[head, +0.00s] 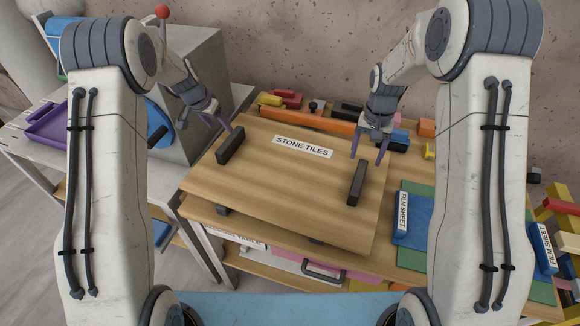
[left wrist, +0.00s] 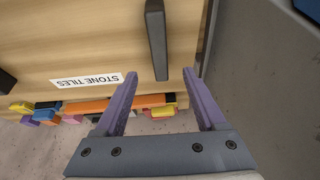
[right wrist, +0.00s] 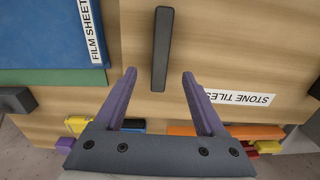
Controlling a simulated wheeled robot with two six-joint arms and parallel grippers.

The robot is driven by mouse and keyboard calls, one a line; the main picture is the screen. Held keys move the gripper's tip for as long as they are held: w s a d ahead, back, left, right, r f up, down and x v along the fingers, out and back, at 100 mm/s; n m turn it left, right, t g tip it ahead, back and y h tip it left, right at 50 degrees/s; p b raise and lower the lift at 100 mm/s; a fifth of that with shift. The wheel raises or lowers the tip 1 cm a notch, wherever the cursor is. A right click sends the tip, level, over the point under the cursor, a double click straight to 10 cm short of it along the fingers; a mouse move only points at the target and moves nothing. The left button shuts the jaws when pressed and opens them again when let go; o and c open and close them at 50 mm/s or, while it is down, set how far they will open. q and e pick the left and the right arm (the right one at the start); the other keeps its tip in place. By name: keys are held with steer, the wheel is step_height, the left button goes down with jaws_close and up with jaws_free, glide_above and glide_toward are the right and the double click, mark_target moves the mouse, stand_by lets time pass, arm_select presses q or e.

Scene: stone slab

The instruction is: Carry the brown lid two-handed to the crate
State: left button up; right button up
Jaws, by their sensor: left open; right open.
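The brown lid (head: 290,190) is a flat wooden board with a white STONE TILES label and two upright black bar handles. Its left handle (head: 230,146) also shows in the left wrist view (left wrist: 156,40). Its right handle (head: 357,183) also shows in the right wrist view (right wrist: 161,50). My left gripper (head: 207,126) is open and empty, at the far end of the left handle. My right gripper (head: 367,158) is open and empty, just beyond the far end of the right handle. In each wrist view the handle's near end lies between the fingertip lines. I cannot make out a separate crate.
A grey box (head: 195,75) stands close to the lid's left. Several coloured blocks, with a long orange one (head: 308,119), lie behind the lid near the wall. A green mat (head: 413,260) and blue film sheet box (head: 415,222) lie to its right. A purple tray (head: 50,128) is far left.

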mark_target(230, 138)
steer(key=shift+a, duration=0.1)
arm_select(q)
steer(key=x, duration=1)
steer(key=shift+f, duration=0.25)
arm_select(e)
step_height(230, 138, down, 10)
steer(key=shift+f, duration=0.25)
arm_select(q)
jaws_close()
arm_select(e)
jaws_close()
arm_select(q)
steer(key=shift+w+r, duration=0.15)
steer(key=shift+r, duration=0.15)
arm_select(e)
steer(key=shift+r, duration=0.2)
